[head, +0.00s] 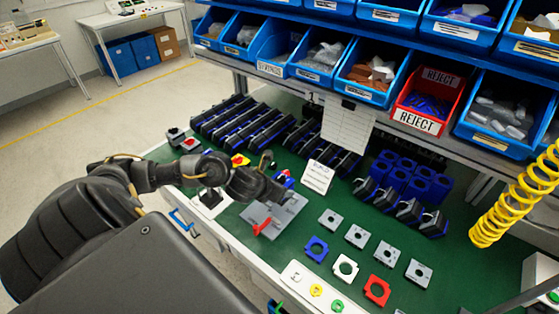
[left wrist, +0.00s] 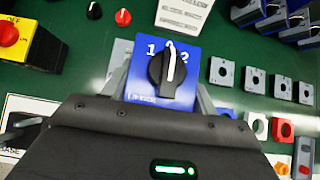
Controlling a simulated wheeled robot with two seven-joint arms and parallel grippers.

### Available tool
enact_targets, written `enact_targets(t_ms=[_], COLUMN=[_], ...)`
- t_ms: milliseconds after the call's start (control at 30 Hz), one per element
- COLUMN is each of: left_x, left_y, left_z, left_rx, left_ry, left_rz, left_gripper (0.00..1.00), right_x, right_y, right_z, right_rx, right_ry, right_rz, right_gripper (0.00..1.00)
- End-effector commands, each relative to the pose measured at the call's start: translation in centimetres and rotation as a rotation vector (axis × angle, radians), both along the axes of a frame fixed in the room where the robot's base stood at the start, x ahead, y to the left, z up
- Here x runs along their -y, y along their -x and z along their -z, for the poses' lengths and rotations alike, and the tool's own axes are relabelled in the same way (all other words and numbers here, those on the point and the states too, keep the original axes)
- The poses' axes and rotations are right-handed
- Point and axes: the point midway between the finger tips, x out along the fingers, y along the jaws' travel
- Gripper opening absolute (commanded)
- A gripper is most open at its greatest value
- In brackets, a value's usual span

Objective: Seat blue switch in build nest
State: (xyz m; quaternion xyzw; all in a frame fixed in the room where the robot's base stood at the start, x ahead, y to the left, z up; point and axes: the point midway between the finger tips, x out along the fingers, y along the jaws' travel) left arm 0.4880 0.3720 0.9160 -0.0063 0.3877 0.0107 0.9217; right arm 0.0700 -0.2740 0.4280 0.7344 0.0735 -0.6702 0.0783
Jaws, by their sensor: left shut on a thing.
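The blue switch (left wrist: 177,96) has a black knob with a white pointer line and the marks 1, 0 and 2. It sits between the fingers of my left gripper (left wrist: 161,88), which is shut on it. In the head view my left gripper (head: 278,190) is over the grey build nest (head: 285,219), which has a red clamp handle (head: 266,224) at its front. I cannot tell whether the switch touches the nest. My right gripper is not in view.
Grey, blue, white and red square plates (head: 317,249) lie right of the nest. A white card (head: 317,177) stands behind it. Racks of black and blue parts (head: 240,120) fill the back of the green bench, below blue bins and a red reject bin (head: 425,102). A yellow coiled hose (head: 518,205) hangs at right.

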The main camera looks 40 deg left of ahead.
Motion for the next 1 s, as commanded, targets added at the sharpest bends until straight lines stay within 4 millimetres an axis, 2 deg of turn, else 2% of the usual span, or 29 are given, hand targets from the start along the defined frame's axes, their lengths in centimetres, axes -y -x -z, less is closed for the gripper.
enact_targets(t_ms=[33,133,467,700,1000], left_x=[-0.5,-1.2,-1.9,-2.1,-2.1], left_y=[-0.5,-1.5,-2.5,-2.8,-2.8], left_z=[1.5,2.7,3.9,7.0,7.4], left_rx=[-0.003,-0.002,-0.001,-0.002,0.001], left_ry=[0.002,0.001,0.001,0.004,0.0], left_rz=[-0.004,-0.002,0.0,-0.001,0.001], left_gripper=[0.3,0.3,0.3,0.3,0.3], right_x=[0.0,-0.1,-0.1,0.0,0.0], right_y=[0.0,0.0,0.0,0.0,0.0], right_z=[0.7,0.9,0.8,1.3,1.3], right_rx=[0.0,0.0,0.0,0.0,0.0], right_ry=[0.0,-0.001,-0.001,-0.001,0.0], right_rz=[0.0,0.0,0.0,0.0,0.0], right_gripper=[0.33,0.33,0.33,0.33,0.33])
